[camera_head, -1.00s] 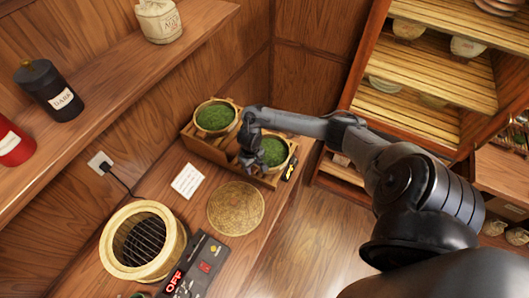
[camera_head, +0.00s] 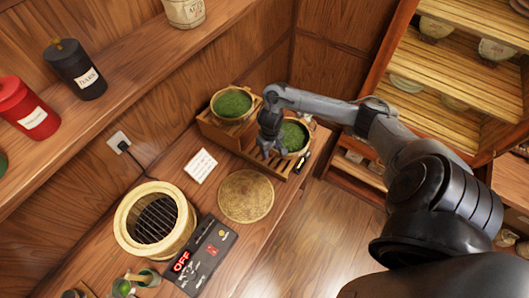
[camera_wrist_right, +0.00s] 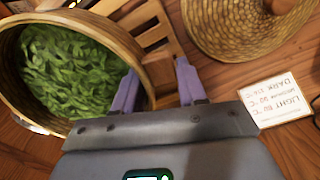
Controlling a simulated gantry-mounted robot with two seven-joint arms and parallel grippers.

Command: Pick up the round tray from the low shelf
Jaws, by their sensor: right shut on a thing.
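A round woven tray of green leaves (camera_head: 295,137) sits at the right end of a low slatted wooden shelf (camera_head: 222,133). A second such tray (camera_head: 232,104) sits at the shelf's left end. My right gripper (camera_head: 269,150) is at the near left rim of the right-hand tray. In the right wrist view, the tray's rim (camera_wrist_right: 157,73) lies between the two fingers of the gripper (camera_wrist_right: 160,88), one inside over the leaves and one outside. The gripper is shut on that rim. The tray looks level and still on the shelf. My left gripper is not in view.
A flat round woven mat (camera_head: 246,196) and a white card (camera_head: 201,166) lie on the counter. A round basket with a grill (camera_head: 155,221) and a control panel (camera_head: 208,256) stand nearer. A tall shelf unit (camera_head: 440,75) stands at right. A wall shelf (camera_head: 130,85) runs above.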

